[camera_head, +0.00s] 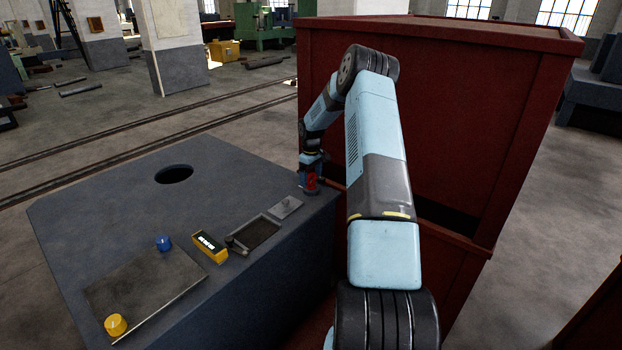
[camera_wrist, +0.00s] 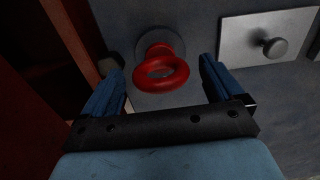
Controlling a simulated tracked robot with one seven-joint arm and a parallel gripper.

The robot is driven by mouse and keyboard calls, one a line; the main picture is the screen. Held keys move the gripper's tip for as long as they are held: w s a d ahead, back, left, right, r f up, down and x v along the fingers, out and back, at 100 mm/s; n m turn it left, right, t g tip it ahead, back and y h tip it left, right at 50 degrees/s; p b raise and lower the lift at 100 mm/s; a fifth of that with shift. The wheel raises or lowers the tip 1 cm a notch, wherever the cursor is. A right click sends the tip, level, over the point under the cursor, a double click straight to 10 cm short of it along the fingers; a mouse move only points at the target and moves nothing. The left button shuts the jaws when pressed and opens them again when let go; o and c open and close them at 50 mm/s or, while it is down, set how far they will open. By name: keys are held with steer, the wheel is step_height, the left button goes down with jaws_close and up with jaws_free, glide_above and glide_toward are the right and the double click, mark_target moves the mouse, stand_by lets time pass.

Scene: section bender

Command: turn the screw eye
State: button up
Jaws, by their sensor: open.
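The red screw eye (camera_wrist: 162,74) shows in the wrist view as a ring on a short red stem, standing on a round grey base (camera_wrist: 160,44). My gripper (camera_wrist: 160,84) is open, with one blue finger to the left of the ring and one to the right. The ring lies between the fingers, apart from both. In the head view my gripper (camera_head: 311,186) is at the right end of the blue-grey bench top (camera_head: 110,200), pointing down. A red patch shows there, but whether it is the screw eye is too small to tell.
A metal plate with a knob (camera_wrist: 268,42) lies right of the screw eye; a dark red cabinet (camera_head: 430,110) stands close behind. The bench also holds a dark tray (camera_head: 256,233), a yellow box (camera_head: 209,247), a blue knob (camera_head: 163,242), a yellow knob (camera_head: 115,324) and a round hole (camera_head: 174,174).

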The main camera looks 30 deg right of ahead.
mark_target(311, 172)
step_height(311, 172, up, 13)
stand_by(0.4)
stand_by(0.4)
steer(key=s+a+r+m+t+h, duration=0.1)
steer(key=s+a+r, duration=0.9)
steer(key=r, duration=0.3)
steer(key=s+a+r+m+t+h, duration=0.1)
steer(key=s+a+r, duration=0.8)
steer(key=r, duration=0.3)
steer(key=s+a+m+t, duration=0.1)
steer(key=s+a, duration=0.2)
steer(key=s, duration=0.7)
steer(key=s+a+r+t+y, duration=0.1)
steer(key=s+a, duration=0.2)
steer(key=s, duration=0.7)
steer(key=s+a+m+t+y, duration=0.1)
steer(key=s+a, duration=0.2)
steer(key=s, duration=0.7)
steer(key=shift+a+r+m+t, duration=0.15)
steer(key=shift+r+m+t, duration=0.05)
steer(key=shift+m+t, duration=0.1)
